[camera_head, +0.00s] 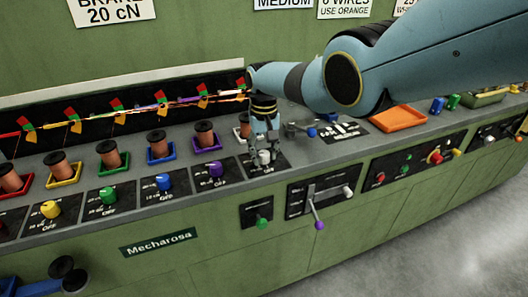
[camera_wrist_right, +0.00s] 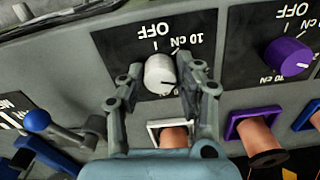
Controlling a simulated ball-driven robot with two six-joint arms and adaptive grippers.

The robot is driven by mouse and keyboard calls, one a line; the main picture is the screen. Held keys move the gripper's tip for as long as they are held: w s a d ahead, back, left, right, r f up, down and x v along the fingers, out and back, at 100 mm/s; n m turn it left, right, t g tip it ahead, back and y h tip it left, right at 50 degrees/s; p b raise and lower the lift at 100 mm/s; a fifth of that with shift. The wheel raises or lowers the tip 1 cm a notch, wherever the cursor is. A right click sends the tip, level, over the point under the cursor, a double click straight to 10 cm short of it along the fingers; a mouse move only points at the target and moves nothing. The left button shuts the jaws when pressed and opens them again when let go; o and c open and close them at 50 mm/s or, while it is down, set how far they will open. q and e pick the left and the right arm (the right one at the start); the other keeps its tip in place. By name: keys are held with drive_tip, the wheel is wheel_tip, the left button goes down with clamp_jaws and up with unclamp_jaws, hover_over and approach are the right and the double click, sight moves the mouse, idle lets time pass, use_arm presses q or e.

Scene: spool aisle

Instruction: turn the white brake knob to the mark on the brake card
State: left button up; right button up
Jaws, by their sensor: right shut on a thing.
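The white brake knob (camera_wrist_right: 160,74) sits on a black dial plate (camera_wrist_right: 120,52) printed OFF and 10 CN. My right gripper (camera_wrist_right: 167,82) has a finger on each side of it and is shut on it. In the head view the white knob (camera_head: 264,157) shows under the fingers of the right gripper (camera_head: 263,146). I cannot read the knob's pointer direction with certainty. The brake card (camera_head: 112,12) hangs on the green wall at upper left and reads BRAKE 20 CN; its top is cut off.
The purple knob (camera_head: 215,170) is the white knob's neighbour to the left. Copper spools in coloured trays stand behind the knobs, including a purple tray (camera_wrist_right: 234,124). A blue-handled lever (camera_head: 311,132) and an orange tray (camera_head: 398,118) are to the right.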

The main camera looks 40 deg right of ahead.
sight(264, 153)
idle(0.5)
drive_tip(key=o, duration=1.1)
drive_tip(key=shift+o, duration=0.2)
wheel_tip(264, 153, up, 12)
